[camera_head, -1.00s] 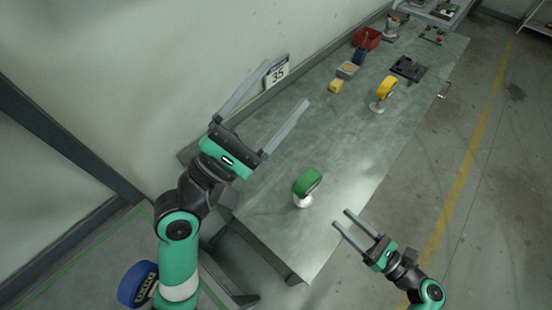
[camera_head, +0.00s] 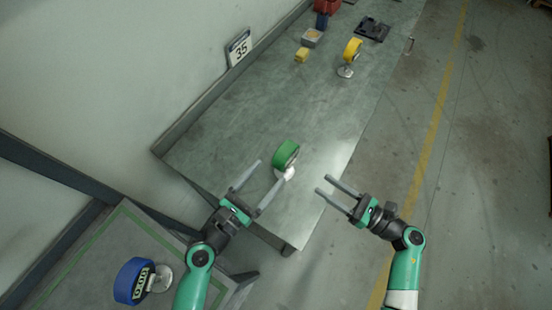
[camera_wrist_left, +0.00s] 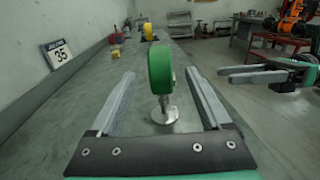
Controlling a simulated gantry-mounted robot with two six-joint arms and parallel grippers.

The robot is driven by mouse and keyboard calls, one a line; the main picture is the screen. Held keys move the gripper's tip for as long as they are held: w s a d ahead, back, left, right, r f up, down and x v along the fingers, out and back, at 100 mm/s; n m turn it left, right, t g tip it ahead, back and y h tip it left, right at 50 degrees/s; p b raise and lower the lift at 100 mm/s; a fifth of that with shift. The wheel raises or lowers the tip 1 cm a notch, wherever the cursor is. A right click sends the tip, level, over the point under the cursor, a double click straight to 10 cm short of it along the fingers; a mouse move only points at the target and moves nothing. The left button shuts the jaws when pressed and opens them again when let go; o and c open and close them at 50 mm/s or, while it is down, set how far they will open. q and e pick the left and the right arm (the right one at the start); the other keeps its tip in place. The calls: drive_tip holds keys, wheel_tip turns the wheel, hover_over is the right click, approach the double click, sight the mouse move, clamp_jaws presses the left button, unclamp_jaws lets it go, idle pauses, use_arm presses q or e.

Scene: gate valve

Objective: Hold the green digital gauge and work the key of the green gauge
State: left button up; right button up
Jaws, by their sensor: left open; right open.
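The green digital gauge (camera_head: 286,153) stands on a small pale round base near the front end of the grey metal table. In the left wrist view the green gauge (camera_wrist_left: 160,70) is seen edge-on, upright on its metal stand, between and beyond my open fingers. Its face and key are not visible. My left gripper (camera_head: 256,185) is open and empty, just to the left and near side of the gauge. My right gripper (camera_head: 323,186) is open and empty, to the right of the gauge, near the table's edge; it also shows in the left wrist view (camera_wrist_left: 222,75).
A yellow gauge (camera_head: 352,50) stands further along the table (camera_head: 240,120), with a yellow block (camera_head: 302,55) and a dark tray (camera_head: 373,29) near it. A blue gauge (camera_head: 133,281) is at lower left. A "35" sign (camera_head: 239,46) is by the wall.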

sight(286, 152)
use_arm(q)
drive_tip(key=x, duration=0.9)
drive_tip(key=shift+w+r, duration=0.1)
clamp_jaws()
use_arm(e)
clamp_jaws()
idle(1.6)
